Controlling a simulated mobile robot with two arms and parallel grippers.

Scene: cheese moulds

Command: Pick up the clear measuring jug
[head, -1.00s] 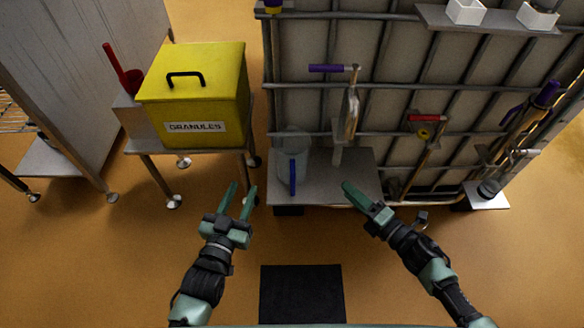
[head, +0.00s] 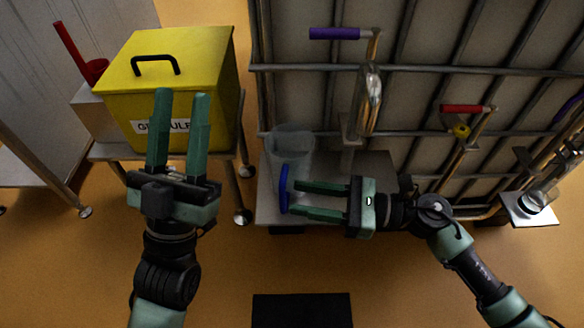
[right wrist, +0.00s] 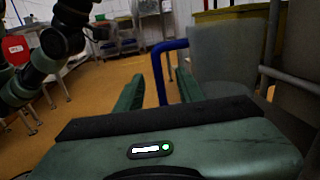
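The clear measuring jug (head: 292,146) stands upright on a small grey shelf, its blue handle (head: 284,188) facing me. My right gripper (head: 295,198) is open, and its fingertips reach the handle from the right. In the right wrist view the handle (right wrist: 158,72) shows between the two open fingers (right wrist: 160,90), and the jug's greyish wall (right wrist: 222,65) is just to the right. I cannot tell whether a finger touches the handle. My left gripper (head: 181,95) is open and empty, in front of the yellow granules bin.
The yellow bin (head: 205,60) stands on a metal stand at the left. The grey shelf (head: 268,205) sits against a barred panel with a purple-handled valve (head: 335,33) and a red-handled valve (head: 462,108). A black mat (head: 300,310) lies on the open floor.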

